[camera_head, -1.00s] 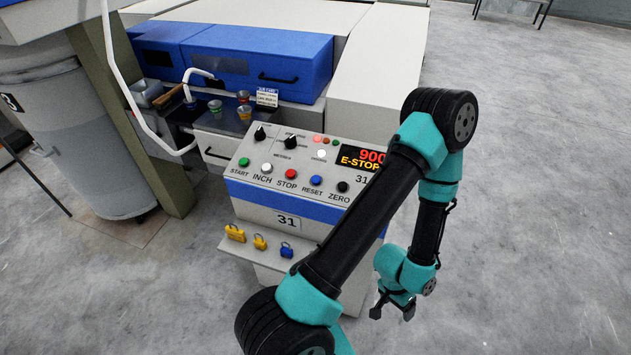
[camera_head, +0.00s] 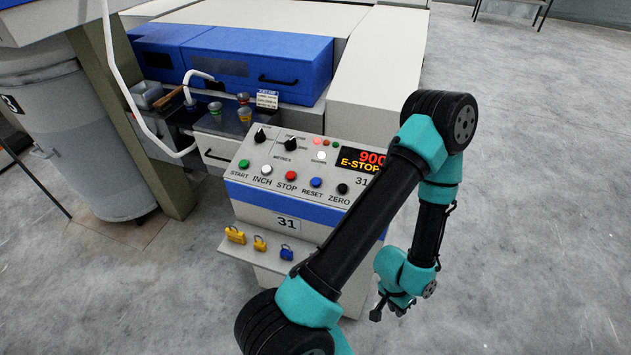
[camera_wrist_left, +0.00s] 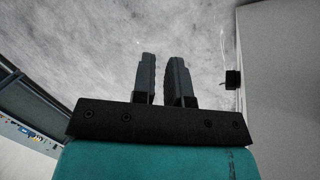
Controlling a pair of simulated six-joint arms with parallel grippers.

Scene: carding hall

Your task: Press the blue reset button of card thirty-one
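The control panel of card thirty-one (camera_head: 290,167) stands mid-picture in the head view, marked 31. Its blue reset button (camera_head: 316,183) is in the front row, between the red stop button (camera_head: 291,176) and the black zero button (camera_head: 342,188). The display (camera_head: 362,161) reads 900 and E-STOP, partly hidden by my arm. My left gripper (camera_head: 389,311) hangs low at the panel's right, well apart from the button. In the left wrist view its two fingers (camera_wrist_left: 161,70) stand a little apart with nothing between them. My right gripper is not in view.
A shelf below the panel holds yellow padlocks (camera_head: 260,243) and a blue padlock (camera_head: 287,252). The blue and white machine (camera_head: 250,60) stands behind. A grey bin (camera_head: 85,140) and a post (camera_head: 150,140) are at left. The floor (camera_head: 540,200) at right is clear.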

